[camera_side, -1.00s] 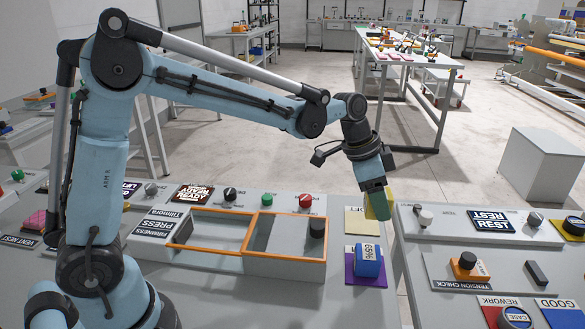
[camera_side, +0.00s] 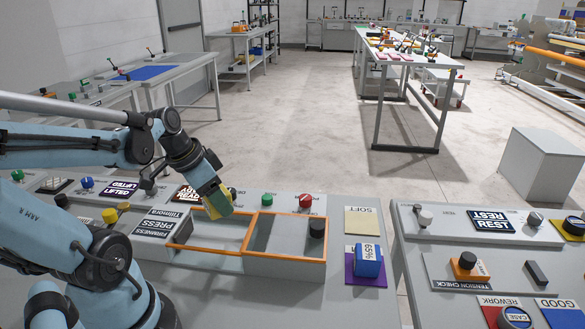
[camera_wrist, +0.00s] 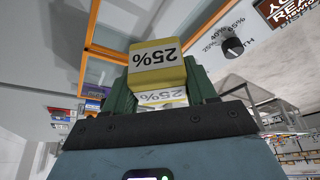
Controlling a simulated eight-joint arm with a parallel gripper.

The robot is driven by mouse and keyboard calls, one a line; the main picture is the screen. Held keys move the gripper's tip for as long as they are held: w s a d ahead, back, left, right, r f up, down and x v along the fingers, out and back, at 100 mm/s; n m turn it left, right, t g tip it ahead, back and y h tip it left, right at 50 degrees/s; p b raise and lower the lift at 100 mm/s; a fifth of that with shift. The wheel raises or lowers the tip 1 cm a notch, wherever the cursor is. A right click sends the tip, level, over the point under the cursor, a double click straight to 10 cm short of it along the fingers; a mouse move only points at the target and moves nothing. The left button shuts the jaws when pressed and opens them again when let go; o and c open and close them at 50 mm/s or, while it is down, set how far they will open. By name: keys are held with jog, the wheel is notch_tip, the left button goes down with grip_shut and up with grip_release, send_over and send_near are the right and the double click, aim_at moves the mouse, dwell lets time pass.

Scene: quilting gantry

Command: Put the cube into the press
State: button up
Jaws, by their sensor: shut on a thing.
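A yellow cube (camera_side: 214,205) marked 25% is gripped above the left end of the press, near its back rim. The cube also shows in the wrist view (camera_wrist: 158,62), with its 25% label facing the camera. My gripper (camera_wrist: 160,80) is shut on the cube, one green finger on each side. The press (camera_side: 285,259) is a grey box with an orange rim and two open bays. The cube hides part of the left bay's back edge. In the wrist view the orange rim (camera_wrist: 85,45) lies left of the cube.
A blue cube (camera_side: 368,261) marked 65% sits on a purple pad (camera_side: 352,279) right of the press. The yellow SOFT pad (camera_side: 361,220) is bare. A red button (camera_side: 305,201) and a black knob (camera_side: 317,229) stand near the right bay. The ready screen is partly hidden.

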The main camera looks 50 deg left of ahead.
aim_at(223, 242)
jog(key=shift+s+a+f+n, duration=0.15)
jog(key=shift+s+f+n, duration=0.2)
jog(key=shift+s, duration=0.4)
jog(key=shift+s+f, duration=0.1)
jog(key=shift+f, duration=3.95)
jog(key=shift+f, duration=0.1)
jog(key=o, duration=1)
